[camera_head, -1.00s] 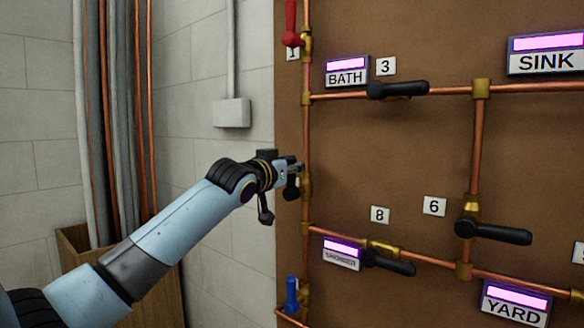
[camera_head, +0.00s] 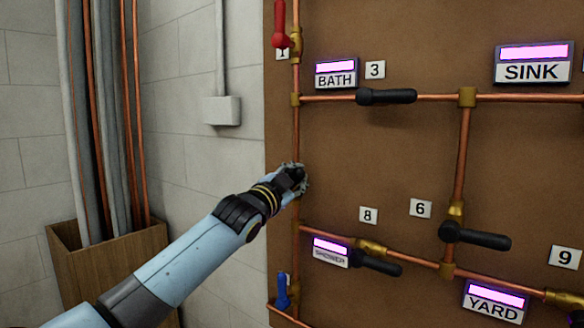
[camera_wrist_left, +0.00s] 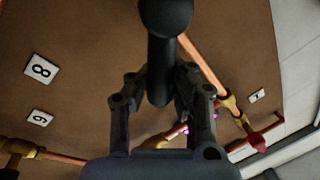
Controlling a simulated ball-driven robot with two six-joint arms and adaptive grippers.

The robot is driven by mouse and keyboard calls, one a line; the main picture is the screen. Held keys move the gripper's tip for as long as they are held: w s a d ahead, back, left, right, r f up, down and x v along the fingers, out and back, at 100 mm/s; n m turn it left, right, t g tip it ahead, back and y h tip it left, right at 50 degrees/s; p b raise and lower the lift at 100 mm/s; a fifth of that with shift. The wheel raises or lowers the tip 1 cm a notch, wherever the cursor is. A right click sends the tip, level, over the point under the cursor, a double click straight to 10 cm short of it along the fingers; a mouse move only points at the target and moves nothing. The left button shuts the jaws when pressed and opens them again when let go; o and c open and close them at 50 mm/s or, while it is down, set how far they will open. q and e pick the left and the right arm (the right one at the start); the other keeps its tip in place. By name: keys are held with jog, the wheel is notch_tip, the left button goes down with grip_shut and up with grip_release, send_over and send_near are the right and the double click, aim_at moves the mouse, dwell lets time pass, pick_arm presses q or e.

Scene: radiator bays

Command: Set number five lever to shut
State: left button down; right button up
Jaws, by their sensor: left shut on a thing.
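My left gripper (camera_head: 295,178) is at the left vertical copper pipe, between the red lever above and the blue lever below. In the left wrist view my left gripper (camera_wrist_left: 164,98) is shut on a black lever handle (camera_wrist_left: 160,68), with a finger on either side. In the head view the gripper mostly covers this handle. No number five tag shows, so I cannot read this lever's number. My right gripper is not in view.
The red lever (camera_head: 281,38) is above, beside a partly covered tag 1. The blue lever (camera_head: 282,290) is below. Black levers stand near tag 3 (camera_head: 375,70), tag 8 (camera_head: 368,215) and tag 6 (camera_head: 420,209). A wooden bin (camera_head: 108,270) with pipes stands left.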

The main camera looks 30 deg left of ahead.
pick_arm(q)
jog(key=shift+s+d+f+m+p, duration=0.1)
jog(key=shift+d+f+m+p, duration=0.25)
jog(key=shift+f+m+p, duration=0.5)
jog(key=f+m+h, duration=0.1)
jog(key=m, duration=0.2)
jog(key=d+f+m+h, duration=0.1)
jog(key=m, duration=0.2)
jog(key=f+m+b, duration=0.1)
jog(key=f+m, duration=0.1)
jog(key=m, duration=0.1)
jog(key=shift+s+d+m+t+h, duration=0.1)
jog(key=shift+d+m+t+h, duration=0.1)
jog(key=shift+m+t+h, duration=0.15)
jog(key=shift+h, duration=0.25)
jog(key=c, duration=1.2)
grip_release()
jog(key=shift+s+r, duration=0.15)
jog(key=shift+o, duration=0.4)
jog(key=shift+r, duration=0.15)
jog(key=v, duration=1.2)
